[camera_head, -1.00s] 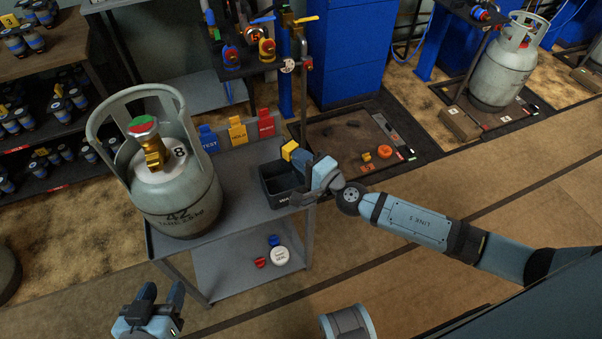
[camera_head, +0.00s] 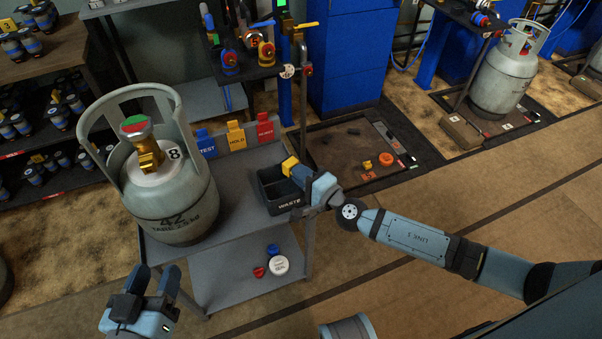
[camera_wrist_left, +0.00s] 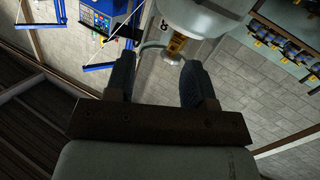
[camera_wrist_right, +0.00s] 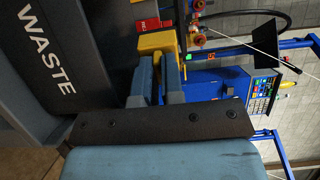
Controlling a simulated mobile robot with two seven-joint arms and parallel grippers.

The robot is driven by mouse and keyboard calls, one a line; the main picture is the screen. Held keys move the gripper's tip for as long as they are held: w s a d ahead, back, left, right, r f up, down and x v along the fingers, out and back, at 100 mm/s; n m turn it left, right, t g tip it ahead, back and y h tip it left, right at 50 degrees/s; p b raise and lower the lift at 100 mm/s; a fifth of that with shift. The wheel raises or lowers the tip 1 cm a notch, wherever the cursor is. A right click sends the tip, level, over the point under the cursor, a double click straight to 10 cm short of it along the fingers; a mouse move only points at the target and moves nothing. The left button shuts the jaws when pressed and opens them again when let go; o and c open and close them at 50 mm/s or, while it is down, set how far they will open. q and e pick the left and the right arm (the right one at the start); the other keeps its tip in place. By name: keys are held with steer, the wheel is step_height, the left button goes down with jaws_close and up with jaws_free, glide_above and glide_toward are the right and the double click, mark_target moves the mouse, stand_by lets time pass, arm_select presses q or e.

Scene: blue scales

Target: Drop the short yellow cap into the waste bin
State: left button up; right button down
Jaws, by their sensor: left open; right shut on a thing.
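The short yellow cap (camera_head: 289,164) is between the fingertips of my right gripper (camera_head: 299,172), which is shut on it. In the right wrist view the cap (camera_wrist_right: 156,44) shows at the finger ends. The waste bin (camera_head: 268,188) is a dark open box on the cart top, lettered WASTE. The cap appears over the bin's right back part; its exact height above the rim is hard to tell. In the right wrist view the bin (camera_wrist_right: 75,25) fills the upper left. My left gripper (camera_head: 153,280) is open and empty, in front of the cart's left side.
A grey gas cylinder (camera_head: 180,205) with a brass valve stands on the cart (camera_head: 232,225), left of the bin. Blue, yellow and red tags (camera_head: 236,136) stand along the cart's back edge. Lower shelf holds a white disc (camera_head: 276,266) and small red and blue pieces.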

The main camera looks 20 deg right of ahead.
arm_select(q)
steer(key=shift+d, duration=0.1)
arm_select(e)
steer(key=shift+f, duration=0.15)
steer(key=c, duration=1.2)
jaws_free()
steer(key=shift+c, duration=0.2)
arm_select(q)
steer(key=shift+w+d+r, duration=0.1)
steer(key=shift+d+r, duration=0.05)
steer(key=shift+r, duration=0.3)
arm_select(e)
steer(key=shift+f, duration=0.1)
arm_select(q)
steer(key=shift+s+a+f+g+y+p, duration=0.15)
steer(key=shift+a+f+p, duration=0.15)
steer(key=shift+f, duration=0.35)
steer(key=shift+s+a+f+g+y+p, duration=0.15)
steer(key=shift+a+f+p, duration=0.1)
steer(key=shift+f, duration=0.35)
arm_select(e)
steer(key=r+v, duration=0.1)
steer(key=v, duration=1.1)
